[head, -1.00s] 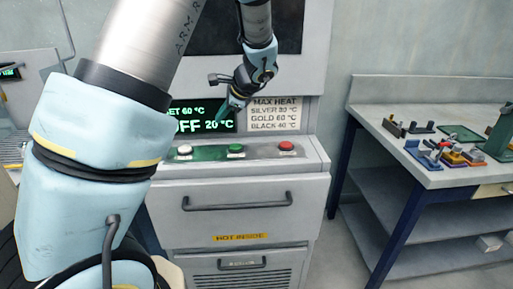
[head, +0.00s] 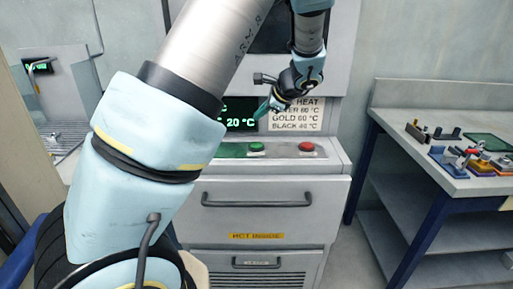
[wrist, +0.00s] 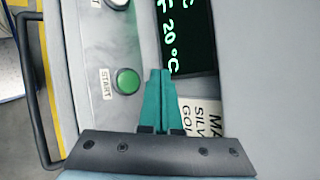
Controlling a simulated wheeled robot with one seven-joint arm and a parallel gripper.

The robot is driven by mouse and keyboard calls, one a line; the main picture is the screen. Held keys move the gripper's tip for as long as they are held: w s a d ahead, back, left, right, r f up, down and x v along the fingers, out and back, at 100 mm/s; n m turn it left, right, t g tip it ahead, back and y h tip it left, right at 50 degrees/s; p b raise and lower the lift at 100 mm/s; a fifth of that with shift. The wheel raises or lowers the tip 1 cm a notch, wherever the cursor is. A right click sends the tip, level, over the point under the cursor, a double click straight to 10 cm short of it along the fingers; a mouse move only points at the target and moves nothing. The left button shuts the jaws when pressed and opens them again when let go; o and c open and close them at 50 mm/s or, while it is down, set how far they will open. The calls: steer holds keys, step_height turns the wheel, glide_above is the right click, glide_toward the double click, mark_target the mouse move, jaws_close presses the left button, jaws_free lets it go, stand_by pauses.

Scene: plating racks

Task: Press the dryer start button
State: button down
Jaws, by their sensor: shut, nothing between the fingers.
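The dryer (head: 262,190) is a grey cabinet with a sloped control panel. The green start button (head: 257,146) sits on that panel; in the wrist view the green button (wrist: 127,81) has the label START beside it. My gripper (head: 262,110) is shut and empty, above and behind the green button, in front of the display. In the wrist view its teal fingertips (wrist: 160,72) are together, to the right of the green button and apart from it. The display (head: 241,116) reads 20 °C, its left part hidden by my arm.
A red button (head: 306,147) is right of the green one. A pale button (wrist: 116,3) shows at the wrist view's top edge. A heat-limit sign (head: 296,114) is behind my gripper. A drawer handle (head: 256,200) sticks out below. A workbench (head: 455,150) with small fixtures stands at right.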

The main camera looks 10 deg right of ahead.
mark_target(259, 145)
steer(key=shift+f+b, duration=2.5)
steer(key=shift+f, duration=1.1)
steer(key=shift+f, duration=0.1)
steer(key=shift+f+b, duration=0.35)
steer(key=shift+f+b, duration=0.35)
steer(key=shift+f, duration=0.1)
steer(key=shift+r+p, duration=0.75)
steer(key=shift+r, duration=0.2)
step_height(259, 145, up, 5)
steer(key=p, duration=0.4)
